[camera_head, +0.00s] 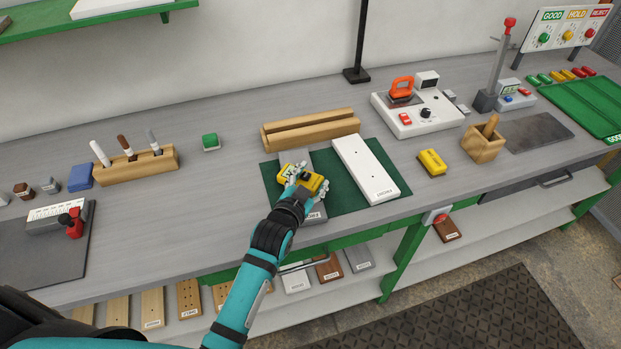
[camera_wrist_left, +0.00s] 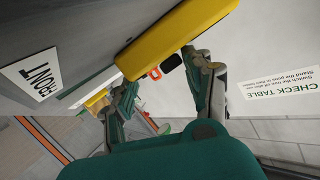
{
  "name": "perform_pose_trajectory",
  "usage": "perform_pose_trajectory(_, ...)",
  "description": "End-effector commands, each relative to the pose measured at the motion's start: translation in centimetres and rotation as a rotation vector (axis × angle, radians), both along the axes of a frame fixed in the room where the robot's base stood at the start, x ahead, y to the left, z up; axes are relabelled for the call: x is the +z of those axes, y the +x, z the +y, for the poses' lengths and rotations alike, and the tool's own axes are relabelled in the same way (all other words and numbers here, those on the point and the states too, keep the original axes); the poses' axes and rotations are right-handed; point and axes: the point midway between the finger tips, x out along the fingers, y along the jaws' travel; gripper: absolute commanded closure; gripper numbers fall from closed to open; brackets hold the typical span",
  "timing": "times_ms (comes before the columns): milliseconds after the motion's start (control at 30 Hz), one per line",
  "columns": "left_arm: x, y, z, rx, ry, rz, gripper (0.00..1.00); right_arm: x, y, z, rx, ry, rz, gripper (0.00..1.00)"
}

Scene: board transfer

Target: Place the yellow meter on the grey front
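The yellow meter (camera_head: 312,182) is at my left gripper (camera_head: 307,180), above or on the grey front board (camera_head: 328,165). That board lies on a dark green mat, with a label at its near end. In the left wrist view the meter (camera_wrist_left: 178,38) spans the tips of my two spread fingers (camera_wrist_left: 160,68). Whether they grip it, and whether it touches the board, I cannot tell. The FRONT label (camera_wrist_left: 40,82) shows at the left of that view. My right gripper is not in view.
A white board (camera_head: 365,168) lies right of the grey one on the green mat (camera_head: 395,172). A wooden block (camera_head: 310,130) is behind them. Another yellow box (camera_head: 432,162), a wooden cup (camera_head: 484,145) and a white tester (camera_head: 430,118) stand to the right.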

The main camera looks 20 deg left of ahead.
Motion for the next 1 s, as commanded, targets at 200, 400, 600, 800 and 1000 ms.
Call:
perform_pose_trajectory(200, 0.0, 0.0, 0.0, 0.0, 0.0, 0.0, 0.27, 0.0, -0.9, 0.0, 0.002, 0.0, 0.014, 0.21)
perform_pose_trajectory(400, 0.2, 0.0, 0.0, 0.001, 0.0, -0.001, 0.27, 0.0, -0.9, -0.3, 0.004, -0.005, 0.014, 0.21)
perform_pose_trajectory(600, 0.7, -1.8, 0.1, 0.0, 0.0, 0.001, 0.27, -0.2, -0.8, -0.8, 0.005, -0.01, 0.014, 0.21)
perform_pose_trajectory(800, 1.8, -6.0, 0.5, 0.0, 0.001, 0.001, 0.27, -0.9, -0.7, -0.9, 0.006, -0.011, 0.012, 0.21)
perform_pose_trajectory(1000, 2.8, -9.6, 0.7, -0.001, 0.0, 0.001, 0.27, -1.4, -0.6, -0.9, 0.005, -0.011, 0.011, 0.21)
